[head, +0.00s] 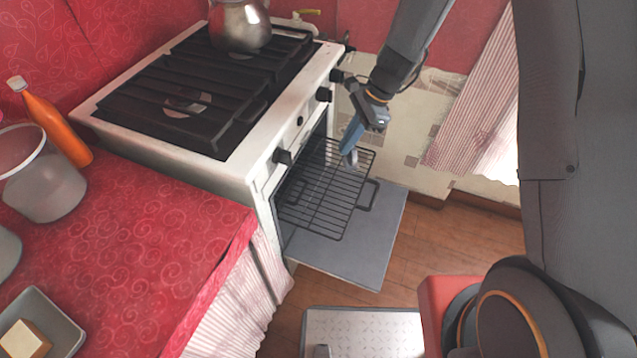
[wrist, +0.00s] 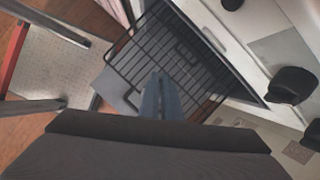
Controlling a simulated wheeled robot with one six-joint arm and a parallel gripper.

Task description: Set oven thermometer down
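My gripper (head: 350,150) hangs over the right part of the black wire oven rack (head: 322,200). Its blue fingers are close together, shut on a small grey-silver piece, the oven thermometer (head: 351,158), which shows at the fingertips in the head view. Its face is too small to make out. In the wrist view the fingers (wrist: 160,82) point at the rack (wrist: 168,62), and the thermometer cannot be told apart there. The rack sticks out of the oven above the lowered grey door (head: 365,250). Whether the thermometer touches the rack is unclear.
The stove (head: 195,150) has a metal pot (head: 240,25) on its grates and knobs along its front. A red counter (head: 140,235) at left holds an orange bottle (head: 58,125), a bucket (head: 45,180) and a tray (head: 62,325). The rack is bare elsewhere.

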